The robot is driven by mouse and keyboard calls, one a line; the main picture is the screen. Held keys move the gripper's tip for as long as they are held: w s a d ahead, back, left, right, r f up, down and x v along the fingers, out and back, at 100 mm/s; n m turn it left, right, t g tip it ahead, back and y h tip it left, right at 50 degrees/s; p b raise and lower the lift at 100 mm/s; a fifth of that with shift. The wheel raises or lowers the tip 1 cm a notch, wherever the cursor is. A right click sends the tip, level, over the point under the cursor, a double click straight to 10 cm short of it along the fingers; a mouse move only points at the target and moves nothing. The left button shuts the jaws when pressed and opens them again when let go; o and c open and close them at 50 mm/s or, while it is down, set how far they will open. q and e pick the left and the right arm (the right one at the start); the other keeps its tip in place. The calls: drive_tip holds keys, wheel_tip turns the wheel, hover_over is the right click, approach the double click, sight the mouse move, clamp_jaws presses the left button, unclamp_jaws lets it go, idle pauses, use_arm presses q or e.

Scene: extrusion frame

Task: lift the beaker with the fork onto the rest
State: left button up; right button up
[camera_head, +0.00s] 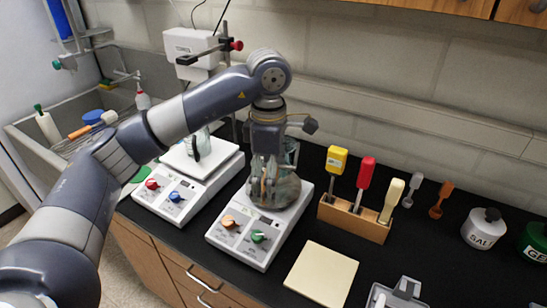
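A glass beaker (287,190) stands on the nearer white hotplate (266,248), partly hidden by my gripper. My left arm comes in from the left, and its gripper (264,188) points down right at the beaker. The fingers overlap the glass, so I cannot tell whether they are open, shut or touching it. A pale square board (321,275), possibly the rest, lies bare on the black counter in front. A light grey object (395,294) is cut off at the bottom edge; I cannot tell whether it is the fork. My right gripper is not identifiable.
A second white hotplate (205,183) stands to the left. A wooden rack (352,218) with yellow, red and cream-handled tools stands right of the beaker. Jars, including one marked SAL (484,230), are at the right. The counter between the board and jars is clear.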

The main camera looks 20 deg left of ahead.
use_arm(q)
drive_tip(key=s+d+b, duration=0.2)
drive_tip(key=s+d, duration=1.4)
drive_tip(key=d, duration=0.3)
drive_tip(key=shift+d, duration=0.35)
idle(2.2)
drive_tip(key=shift+b, duration=0.45)
idle(0.5)
drive_tip(key=shift+b, duration=0.4)
